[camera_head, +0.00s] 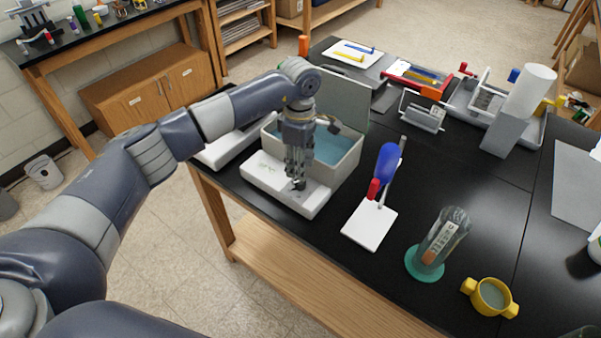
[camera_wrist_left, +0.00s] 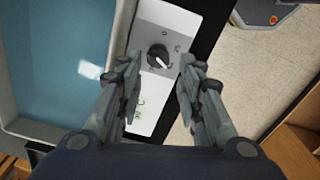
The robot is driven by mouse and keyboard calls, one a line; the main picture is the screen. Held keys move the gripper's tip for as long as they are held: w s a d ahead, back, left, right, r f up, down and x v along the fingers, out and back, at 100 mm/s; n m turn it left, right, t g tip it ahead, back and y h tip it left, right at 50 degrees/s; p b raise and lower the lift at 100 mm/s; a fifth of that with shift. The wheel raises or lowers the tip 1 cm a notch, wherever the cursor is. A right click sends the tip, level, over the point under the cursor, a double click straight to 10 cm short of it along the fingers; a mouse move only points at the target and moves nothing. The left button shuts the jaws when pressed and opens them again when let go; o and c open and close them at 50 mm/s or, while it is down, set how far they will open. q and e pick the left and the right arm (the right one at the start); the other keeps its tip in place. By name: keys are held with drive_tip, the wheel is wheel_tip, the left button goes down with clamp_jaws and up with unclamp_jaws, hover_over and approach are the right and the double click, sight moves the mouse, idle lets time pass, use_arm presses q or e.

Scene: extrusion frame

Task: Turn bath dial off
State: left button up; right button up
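The bath (camera_head: 335,160) is a pale box of blue water with a raised lid, on the black bench. Its white control panel (camera_head: 265,172) runs along the front side. In the left wrist view the black dial (camera_wrist_left: 158,57) sits on the panel (camera_wrist_left: 165,18), with a white pointer mark toward the lower right. My left gripper (camera_head: 297,182) points down over the dial. In the left wrist view its two fingers (camera_wrist_left: 157,68) are apart, one on each side of the dial, with a gap around it. I cannot tell whether they touch it. My right gripper is not in view.
A white stand with a blue and red item (camera_head: 387,165) is right of the bath. A glass cylinder on a green base (camera_head: 438,240) and a yellow two-handled cup (camera_head: 490,296) stand near the front edge.

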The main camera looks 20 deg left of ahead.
sight(300, 184)
use_arm(q)
wheel_tip(300, 184, down, 5)
drive_tip(key=shift+w+r+p, duration=0.1)
drive_tip(key=shift+r+p, duration=0.05)
drive_tip(key=shift+p, duration=0.6)
drive_tip(key=shift+f, duration=0.85)
drive_tip(key=shift+c, duration=0.5)
drive_tip(key=c, duration=0.7)
drive_tip(key=shift+w, duration=0.1)
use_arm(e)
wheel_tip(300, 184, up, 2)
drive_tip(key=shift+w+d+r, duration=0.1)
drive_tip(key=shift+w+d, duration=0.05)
